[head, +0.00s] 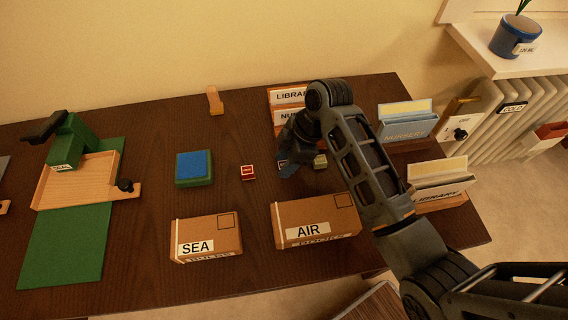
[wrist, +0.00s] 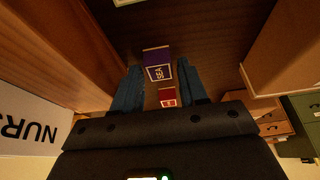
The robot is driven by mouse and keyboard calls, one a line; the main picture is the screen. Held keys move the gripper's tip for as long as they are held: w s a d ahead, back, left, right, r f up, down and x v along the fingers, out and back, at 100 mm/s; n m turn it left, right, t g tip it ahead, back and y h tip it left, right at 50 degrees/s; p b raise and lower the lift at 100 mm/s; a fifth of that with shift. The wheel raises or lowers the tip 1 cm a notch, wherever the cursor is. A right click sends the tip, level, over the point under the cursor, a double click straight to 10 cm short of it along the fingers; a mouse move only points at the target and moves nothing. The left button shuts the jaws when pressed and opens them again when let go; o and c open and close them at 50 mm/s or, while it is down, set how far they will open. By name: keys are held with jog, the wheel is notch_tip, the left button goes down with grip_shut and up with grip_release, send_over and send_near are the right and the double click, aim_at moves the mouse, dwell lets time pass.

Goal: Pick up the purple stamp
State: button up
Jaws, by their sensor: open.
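The purple stamp (wrist: 156,56) shows in the wrist view, with a white label reading SEA on the side facing me. It stands on the dark desk, ahead of and between the two blue fingers of my gripper (wrist: 160,68). The fingers are apart, with a gap on either side of the stamp, and I cannot tell how far their tips reach along it. In the head view my gripper (head: 287,165) is low over the desk, right of the red stamp (head: 248,172). My arm and gripper hide the purple stamp there. The red stamp also shows in the wrist view (wrist: 168,96).
The AIR box (head: 316,222) and SEA box (head: 206,238) stand at the front. A blue-topped pad (head: 194,167) is left of the red stamp. Wooden LIBRARY and NURSERY holders (head: 287,96) stand behind my gripper. A small pale green block (head: 320,161) is just right of it.

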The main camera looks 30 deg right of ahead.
jog(key=shift+f, duration=0.1)
grip_shut()
dwell(0.3)
jog(key=shift+r, duration=0.75)
notch_tip(320, 180, up, 3)
jog(key=shift+f+b, duration=0.1)
jog(key=shift+b, duration=0.2)
jog(key=s+d+r+p, duration=0.3)
jog(key=d+r, duration=0.3)
jog(key=d, duration=0.4)
jog(key=shift+s+d+r+p, duration=0.3)
jog(key=shift+s+r+p, duration=0.1)
jog(key=shift+s, duration=0.45)
